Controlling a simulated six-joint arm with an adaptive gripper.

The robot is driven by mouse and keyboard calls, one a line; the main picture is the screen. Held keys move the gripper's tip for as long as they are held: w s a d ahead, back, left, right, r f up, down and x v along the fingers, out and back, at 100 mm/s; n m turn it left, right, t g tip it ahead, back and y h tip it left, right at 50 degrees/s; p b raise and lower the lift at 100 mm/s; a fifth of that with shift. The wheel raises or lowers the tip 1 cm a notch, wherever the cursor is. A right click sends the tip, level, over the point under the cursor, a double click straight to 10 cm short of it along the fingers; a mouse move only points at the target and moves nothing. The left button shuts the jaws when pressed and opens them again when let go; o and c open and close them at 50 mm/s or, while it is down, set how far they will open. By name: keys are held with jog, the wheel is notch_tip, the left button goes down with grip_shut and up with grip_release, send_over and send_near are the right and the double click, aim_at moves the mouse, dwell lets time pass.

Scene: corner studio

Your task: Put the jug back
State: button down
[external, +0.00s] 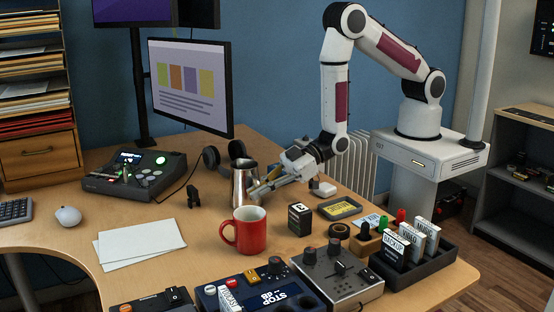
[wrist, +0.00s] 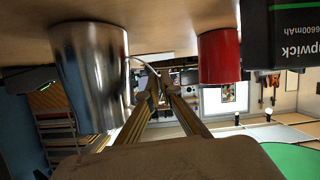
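The metal jug (external: 241,186) stands upright on the wooden desk, just behind the red mug. In the wrist view, which is upside down, the jug (wrist: 92,75) fills the left side. My gripper (external: 259,190) reaches in low from the right, its fingers beside the jug's right side. In the wrist view the fingertips (wrist: 155,82) come close together, right of the jug's body. A thin curved line, perhaps the jug's handle, runs to the tips. I cannot tell whether they are shut on it.
The red mug (external: 245,231) stands in front of the jug and also shows in the wrist view (wrist: 219,56). A small black box (external: 300,219) is to the right. Headphones (external: 224,158) lie behind. White papers (external: 140,243) lie left, with clear desk around them.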

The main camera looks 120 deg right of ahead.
dwell(0.3)
jog(key=c, duration=2.3)
grip_release()
jog(key=shift+v, duration=3.75)
jog(key=shift+w+r, duration=0.1)
jog(key=shift+r, duration=0.05)
